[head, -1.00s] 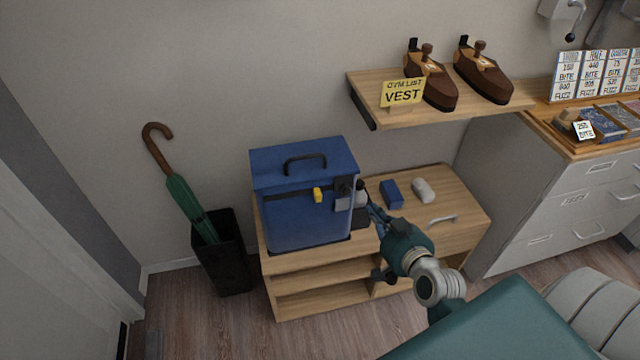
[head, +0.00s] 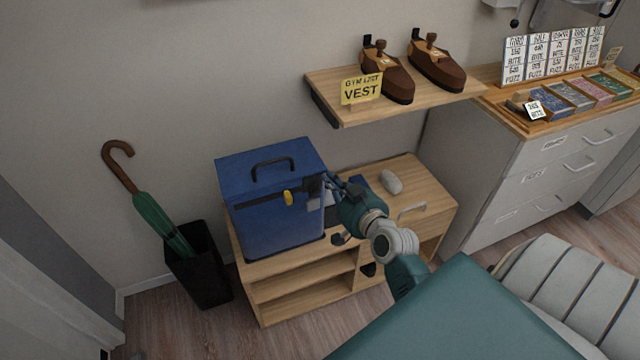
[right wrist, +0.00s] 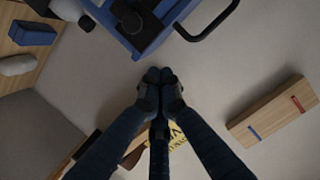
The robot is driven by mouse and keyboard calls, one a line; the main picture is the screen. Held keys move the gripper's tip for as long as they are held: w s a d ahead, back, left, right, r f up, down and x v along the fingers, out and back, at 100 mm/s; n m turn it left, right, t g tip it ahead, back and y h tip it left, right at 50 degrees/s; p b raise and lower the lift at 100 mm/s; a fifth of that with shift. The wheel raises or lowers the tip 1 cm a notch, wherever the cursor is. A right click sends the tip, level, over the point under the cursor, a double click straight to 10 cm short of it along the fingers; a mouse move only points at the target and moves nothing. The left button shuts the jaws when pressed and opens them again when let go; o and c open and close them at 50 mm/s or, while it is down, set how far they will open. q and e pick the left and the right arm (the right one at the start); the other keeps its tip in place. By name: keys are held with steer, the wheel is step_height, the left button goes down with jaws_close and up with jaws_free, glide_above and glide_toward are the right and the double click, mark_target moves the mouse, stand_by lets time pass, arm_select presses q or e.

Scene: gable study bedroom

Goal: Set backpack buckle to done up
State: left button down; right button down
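The blue backpack (head: 275,225), boxlike with a black top handle, stands upright on the low wooden unit. A dark strap crosses its upper front, with a yellow buckle piece (head: 289,198) on it. A dark buckle part (head: 312,187) sits to the right of the yellow piece, near the front's right edge. My right gripper (head: 328,182) is beside that edge; its tips are hard to make out there. In the right wrist view its fingertips (right wrist: 160,75) are together with nothing visible between them, and the backpack (right wrist: 190,12) is at the top. My left gripper is not in view.
A white rounded object (head: 391,182) and a partly hidden blue block (head: 358,182) lie on the low unit (head: 430,185). A wall shelf (head: 440,98) with shoes and a yellow sign (head: 361,90) overhangs it. An umbrella stand (head: 200,270) is left.

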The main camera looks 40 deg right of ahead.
mark_target(315, 188)
steer(key=w+f, duration=0.3)
steer(key=w, duration=0.1)
steer(key=shift+a+f, duration=0.1)
steer(key=shift+f, duration=0.2)
steer(key=shift+a+f, duration=0.2)
steer(key=shift+f, duration=0.5)
step_height(315, 188, down, 4)
steer(key=b, duration=0.3)
steer(key=shift+s+f+b, duration=0.15)
steer(key=shift+f+b, duration=0.1)
steer(key=shift+b, duration=0.15)
steer(key=shift+a+f, duration=0.1)
steer(key=shift+f, duration=0.05)
